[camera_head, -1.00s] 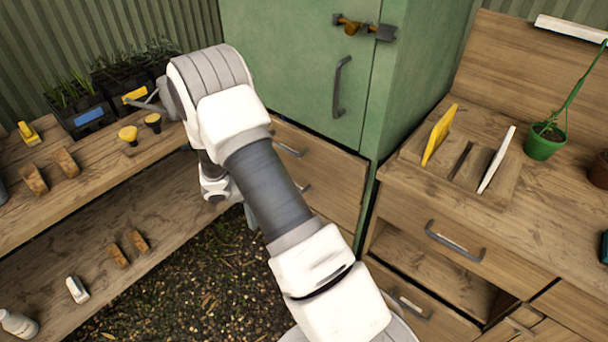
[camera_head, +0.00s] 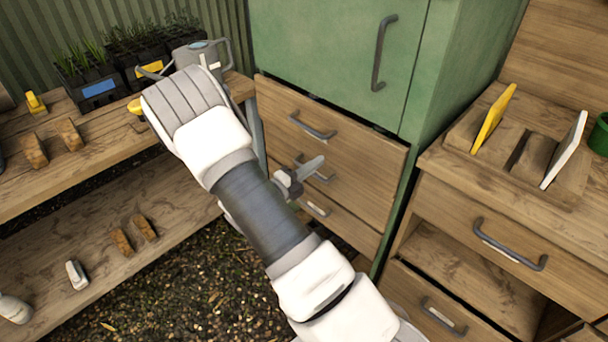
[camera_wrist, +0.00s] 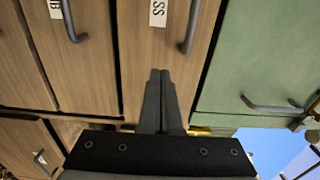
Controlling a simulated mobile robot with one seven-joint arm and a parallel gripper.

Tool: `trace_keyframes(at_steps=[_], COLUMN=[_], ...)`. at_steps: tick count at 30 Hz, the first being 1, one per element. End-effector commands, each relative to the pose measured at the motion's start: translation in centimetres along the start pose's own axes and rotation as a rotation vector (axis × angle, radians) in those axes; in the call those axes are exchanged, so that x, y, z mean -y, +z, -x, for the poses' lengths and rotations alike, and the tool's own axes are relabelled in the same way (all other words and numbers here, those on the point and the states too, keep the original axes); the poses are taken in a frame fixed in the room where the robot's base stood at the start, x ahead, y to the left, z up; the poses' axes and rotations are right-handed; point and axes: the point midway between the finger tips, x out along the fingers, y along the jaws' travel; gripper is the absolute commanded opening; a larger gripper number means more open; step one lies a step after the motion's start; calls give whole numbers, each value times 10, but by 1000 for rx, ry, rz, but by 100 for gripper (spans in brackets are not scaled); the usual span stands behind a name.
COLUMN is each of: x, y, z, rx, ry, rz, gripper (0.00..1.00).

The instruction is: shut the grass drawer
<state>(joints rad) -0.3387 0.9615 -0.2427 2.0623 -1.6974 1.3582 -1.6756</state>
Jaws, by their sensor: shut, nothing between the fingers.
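The grass drawer (camera_wrist: 145,62) has a brown wooden front with a grey bar handle (camera_wrist: 188,32) and a white label, of which only "SS" shows in the wrist view. In the head view it appears to be the top drawer (camera_head: 350,155), just under the green door. A dark gap runs along its upper edge; how far out it stands I cannot tell. My gripper (camera_wrist: 160,72) is shut and empty, its fingertips in front of this drawer's front, beside the handle. Whether they touch it I cannot tell. My gripper also shows in the head view (camera_head: 312,168), in front of the drawers.
A neighbouring drawer (camera_wrist: 85,70) has a label ending in "B". The green cabinet door (camera_head: 335,50) is above. A wooden bench with drawers (camera_head: 470,215) stands at right. Shelves (camera_head: 110,150) with plant trays are at left. Gravel floor (camera_head: 190,290) lies between.

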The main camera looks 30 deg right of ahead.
Motion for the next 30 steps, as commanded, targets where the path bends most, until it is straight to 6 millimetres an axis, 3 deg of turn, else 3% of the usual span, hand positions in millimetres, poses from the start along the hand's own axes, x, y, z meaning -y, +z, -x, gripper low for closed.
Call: trace_keyframes(at_steps=[6,12,30], x=[-3,-1,2], y=[-1,0,0], z=[-45,-67,-81], rx=[-4,-2,-1], ry=[1,1,2], rz=[-3,-3,1], gripper=[0,0,0])
